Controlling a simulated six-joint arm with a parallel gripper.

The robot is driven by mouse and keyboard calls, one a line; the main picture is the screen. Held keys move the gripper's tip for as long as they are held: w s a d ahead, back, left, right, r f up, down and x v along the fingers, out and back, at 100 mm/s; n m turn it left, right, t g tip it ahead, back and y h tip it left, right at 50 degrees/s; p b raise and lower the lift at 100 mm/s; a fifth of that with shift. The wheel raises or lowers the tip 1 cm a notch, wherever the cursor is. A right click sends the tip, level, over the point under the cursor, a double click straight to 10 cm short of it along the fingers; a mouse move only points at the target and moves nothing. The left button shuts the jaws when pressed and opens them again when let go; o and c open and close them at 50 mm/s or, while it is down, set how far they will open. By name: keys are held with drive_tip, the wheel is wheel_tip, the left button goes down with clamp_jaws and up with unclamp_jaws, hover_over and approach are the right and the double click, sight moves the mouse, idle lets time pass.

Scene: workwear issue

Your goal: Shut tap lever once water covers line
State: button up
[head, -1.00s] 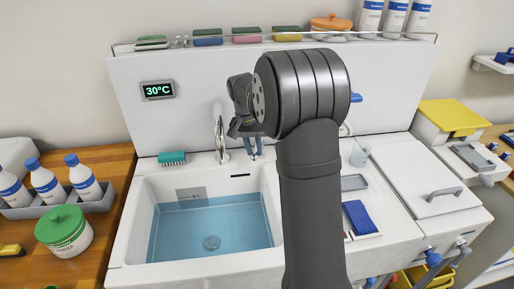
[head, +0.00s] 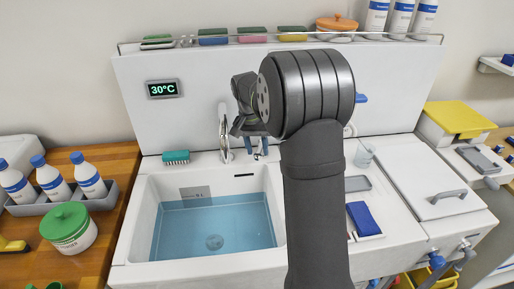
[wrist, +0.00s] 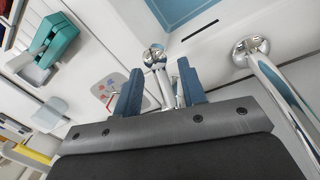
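The white sink basin (head: 143,215) holds blue water (head: 190,228). A grey marked plate (head: 194,190) is on the basin's back wall, and the water's edge lies near its lower part. Its line is too small to read. The chrome tap spout (head: 224,130) stands behind the basin, and no stream shows clearly. My gripper (wrist: 160,88) has blue fingers spread apart at the chrome tap lever (wrist: 154,57). In the wrist view the lever lies between the fingertips, with gaps beside it. In the head view my arm hides part of the gripper and the basin's right side.
A display (head: 163,89) on the back panel reads 30°C. A glass beaker (head: 364,154) and a blue sponge (head: 363,218) are to the right. Bottles (head: 88,176) and a green-lidded tub (head: 69,229) stand left.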

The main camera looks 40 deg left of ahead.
drive_tip(key=r, duration=0.4)
drive_tip(key=shift+w+d+r, duration=0.1)
drive_tip(key=shift+d+r, duration=0.1)
drive_tip(key=shift+d, duration=0.05)
drive_tip(key=w+d+r, duration=0.2)
drive_tip(key=d+r, duration=0.4)
drive_tip(key=d, duration=0.4)
drive_tip(key=shift+w+d+r, duration=0.2)
drive_tip(key=shift+w+d, duration=0.2)
hover_over(259, 152)
wheel_tip(259, 152, down, 7)
drive_tip(key=shift+r, duration=0.2)
drive_tip(key=f, duration=0.3)
drive_tip(key=shift+a+f, duration=0.2)
drive_tip(key=shift+a, duration=0.2)
drive_tip(key=shift+f, duration=0.5)
drive_tip(key=shift+r, duration=0.1)
